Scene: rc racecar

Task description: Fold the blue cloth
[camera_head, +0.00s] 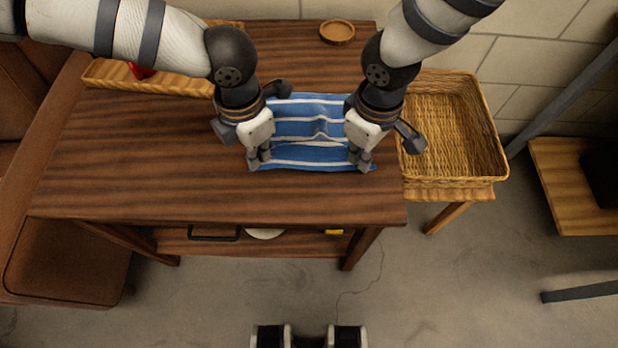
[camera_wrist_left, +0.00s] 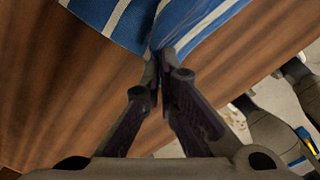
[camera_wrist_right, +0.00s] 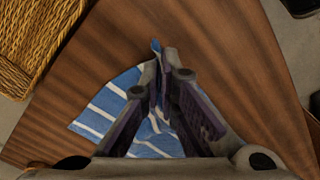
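The blue cloth (camera_head: 310,128) with white stripes lies on the brown table, spread out with a raised wrinkle near its middle. My left gripper (camera_head: 258,163) is at its near left corner; in the left wrist view the fingers (camera_wrist_left: 160,75) are closed together on the cloth's edge (camera_wrist_left: 160,45). My right gripper (camera_head: 361,165) is at the near right corner; in the right wrist view its fingers (camera_wrist_right: 160,75) are closed with a bit of blue cloth (camera_wrist_right: 155,46) sticking out past the tips. The cloth's side edges are partly hidden by my grippers.
A wicker basket (camera_head: 490,150) stands right of the table (camera_head: 140,165). A long shallow tray (camera_head: 110,76) with something red lies at the back left. A small round wooden dish (camera_head: 337,31) sits at the back. The table's left half is clear.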

